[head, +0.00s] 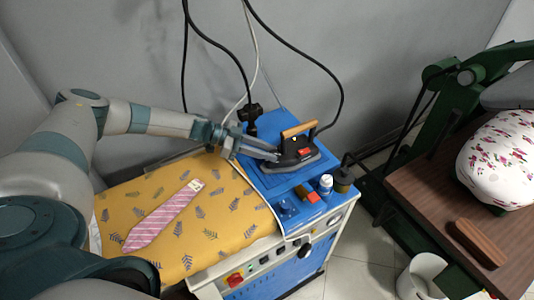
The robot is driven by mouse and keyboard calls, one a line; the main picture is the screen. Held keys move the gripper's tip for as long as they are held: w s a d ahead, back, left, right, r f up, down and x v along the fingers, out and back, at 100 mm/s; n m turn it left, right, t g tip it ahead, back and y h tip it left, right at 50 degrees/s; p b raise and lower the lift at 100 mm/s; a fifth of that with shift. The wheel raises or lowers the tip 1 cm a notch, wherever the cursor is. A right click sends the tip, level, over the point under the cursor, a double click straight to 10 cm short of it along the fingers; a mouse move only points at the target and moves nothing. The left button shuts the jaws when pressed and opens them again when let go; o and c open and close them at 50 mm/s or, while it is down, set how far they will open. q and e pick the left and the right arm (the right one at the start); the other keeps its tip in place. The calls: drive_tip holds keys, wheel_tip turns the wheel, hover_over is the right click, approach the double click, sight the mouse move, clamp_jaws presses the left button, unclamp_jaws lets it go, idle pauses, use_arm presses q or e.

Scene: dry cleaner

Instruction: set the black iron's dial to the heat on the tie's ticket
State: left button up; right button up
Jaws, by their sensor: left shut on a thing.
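The black iron (298,152), with a wooden handle and a red part, stands on the blue rest at the right end of the board. My left gripper (276,155) reaches in from the left and is shut at the iron's left side, on what appears to be its dial. The fingertips hide the dial, so its setting cannot be read. The pink striped tie (160,218) lies flat on the yellow leaf-patterned board cover. A small pale ticket (196,185) lies at its upper end; its marks are too small to read. My right gripper is not in view.
The yellow board (215,224) is clear around the tie. A white-capped bottle (325,184) and small items stand on the blue surface (290,183) in front of the iron. Cables hang behind it. A green press with a wooden table (430,185) stands at right, a white bin (424,275) below.

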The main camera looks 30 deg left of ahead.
use_arm(q)
drive_tip(key=shift+w+m+g+h+b, duration=0.2)
drive_tip(key=shift+m+g+h+b, duration=0.3)
drive_tip(key=shift+m+g+b, duration=0.45)
drive_tip(key=shift+g, duration=0.25)
drive_tip(key=o, duration=1.1)
drive_tip(key=shift+c, duration=0.2)
drive_tip(key=shift+a, duration=0.15)
drive_tip(key=shift+s+a+r, duration=0.15)
drive_tip(key=shift+a+r, duration=0.1)
drive_tip(key=shift+a, duration=0.35)
drive_tip(key=b+v, duration=0.6)
drive_tip(key=v, duration=1)
drive_tip(key=shift+d+r, duration=0.1)
drive_tip(key=shift+d, duration=0.05)
drive_tip(key=shift+c, duration=0.2)
